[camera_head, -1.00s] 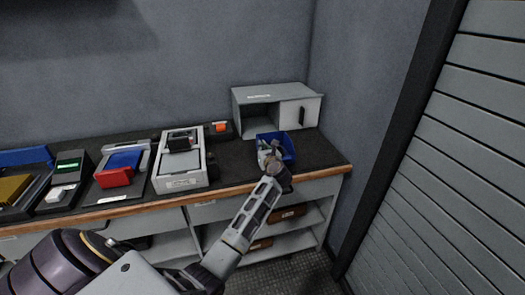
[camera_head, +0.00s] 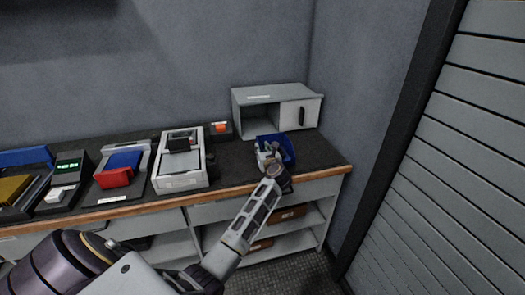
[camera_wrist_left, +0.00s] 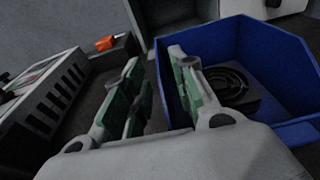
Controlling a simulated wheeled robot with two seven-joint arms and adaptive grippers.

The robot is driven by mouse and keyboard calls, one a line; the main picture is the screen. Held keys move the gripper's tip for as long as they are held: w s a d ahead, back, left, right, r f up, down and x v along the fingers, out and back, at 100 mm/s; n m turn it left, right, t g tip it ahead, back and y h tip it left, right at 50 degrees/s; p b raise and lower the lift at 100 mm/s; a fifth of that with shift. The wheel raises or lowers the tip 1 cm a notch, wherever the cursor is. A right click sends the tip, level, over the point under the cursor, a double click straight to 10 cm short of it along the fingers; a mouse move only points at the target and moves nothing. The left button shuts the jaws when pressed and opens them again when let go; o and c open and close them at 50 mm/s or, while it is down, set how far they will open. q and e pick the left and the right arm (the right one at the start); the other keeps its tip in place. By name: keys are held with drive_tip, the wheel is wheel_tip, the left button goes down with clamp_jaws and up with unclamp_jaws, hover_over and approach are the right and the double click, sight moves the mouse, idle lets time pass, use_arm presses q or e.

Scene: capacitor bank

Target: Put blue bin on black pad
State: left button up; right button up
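The blue bin (camera_head: 289,147) stands on the dark bench top in front of the grey cabinet. It also shows in the left wrist view (camera_wrist_left: 245,40), with a black fan-like part (camera_wrist_left: 232,88) inside. My left gripper (camera_head: 265,151) is at the bin's left side. In the left wrist view its two green-padded fingers (camera_wrist_left: 158,85) are apart, one outside the bin's left wall and one on the inner side. I see no clear grip on the wall. I cannot tell for sure which dark surface is the black pad; a dark mat (camera_head: 136,190) lies at the left. My right gripper is not in view.
The grey cabinet (camera_head: 258,95) with an open compartment stands behind the bin. A light grey device (camera_head: 183,181) and an orange-topped item (camera_head: 220,127) are left of it. Bare bench top (camera_head: 233,165) lies between device and bin. A wall closes off the right.

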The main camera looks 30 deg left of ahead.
use_arm(q)
drive_tip(key=shift+r, duration=0.15)
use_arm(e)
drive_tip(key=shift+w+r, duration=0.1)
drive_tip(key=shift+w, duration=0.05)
use_arm(q)
drive_tip(key=shift+s+d+p, duration=0.3)
drive_tip(key=shift+d+p, duration=0.05)
drive_tip(key=shift+d, duration=0.05)
drive_tip(key=p+v, duration=0.1)
drive_tip(key=v, duration=0.3)
drive_tip(key=p+v, duration=0.1)
drive_tip(key=v, duration=0.6)
drive_tip(key=shift+p, duration=0.4)
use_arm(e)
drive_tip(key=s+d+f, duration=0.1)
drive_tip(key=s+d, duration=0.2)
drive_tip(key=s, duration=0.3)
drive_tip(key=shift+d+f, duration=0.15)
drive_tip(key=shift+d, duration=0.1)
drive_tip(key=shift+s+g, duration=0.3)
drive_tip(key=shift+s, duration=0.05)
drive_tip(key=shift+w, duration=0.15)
